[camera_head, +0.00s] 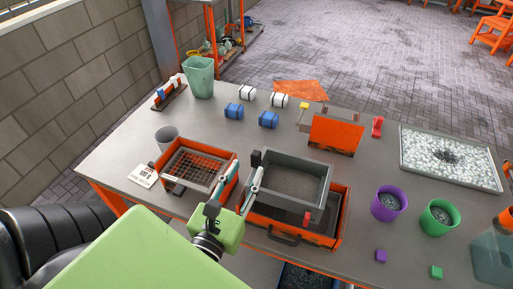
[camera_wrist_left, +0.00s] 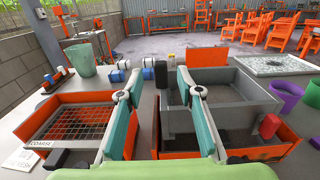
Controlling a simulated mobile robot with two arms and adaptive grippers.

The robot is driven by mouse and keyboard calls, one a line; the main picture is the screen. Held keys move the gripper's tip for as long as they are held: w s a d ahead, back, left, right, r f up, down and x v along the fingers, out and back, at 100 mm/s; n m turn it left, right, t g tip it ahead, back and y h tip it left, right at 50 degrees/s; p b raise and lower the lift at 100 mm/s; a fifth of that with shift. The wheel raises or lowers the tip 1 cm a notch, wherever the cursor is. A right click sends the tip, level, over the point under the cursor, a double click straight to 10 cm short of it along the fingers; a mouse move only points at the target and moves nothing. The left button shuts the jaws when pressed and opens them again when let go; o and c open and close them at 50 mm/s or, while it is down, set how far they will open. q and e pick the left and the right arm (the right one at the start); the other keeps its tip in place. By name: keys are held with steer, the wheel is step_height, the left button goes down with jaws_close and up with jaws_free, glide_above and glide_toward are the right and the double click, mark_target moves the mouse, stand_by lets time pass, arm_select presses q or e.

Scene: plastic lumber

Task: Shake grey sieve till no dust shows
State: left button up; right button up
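The grey sieve (camera_head: 327,193) is a rectangular box with a dark grey floor, standing over an orange-rimmed bin (camera_head: 339,225). It has a black grip (camera_head: 256,159) at its left side and a red one (camera_head: 308,217) at its front. My left gripper (camera_head: 246,163) is open at the sieve's left end. In the left wrist view the sieve (camera_wrist_left: 235,90) is to the right, and the black grip (camera_wrist_left: 161,78) shows between the spread fingers with gaps on both sides. I cannot tell dust from the mesh. My right gripper is not in view.
An orange coarse sieve (camera_head: 194,168) stands just left of the gripper. Behind are blue rollers (camera_head: 268,120), white rollers (camera_head: 279,101) and an orange box (camera_head: 336,132). Purple (camera_head: 388,204) and green (camera_head: 438,217) cups and a tray of white pebbles (camera_head: 420,150) are to the right.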

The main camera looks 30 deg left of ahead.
mark_target(254, 155)
arm_select(q)
steer(key=p+x, duration=0.2)
steer(key=x, duration=0.4)
steer(key=shift+w+r, duration=0.1)
steer(key=shift+w, duration=0.2)
steer(key=shift+w+a+p, duration=0.1)
steer(key=shift+w+p, duration=0.25)
steer(key=shift+w, duration=0.1)
jaws_close()
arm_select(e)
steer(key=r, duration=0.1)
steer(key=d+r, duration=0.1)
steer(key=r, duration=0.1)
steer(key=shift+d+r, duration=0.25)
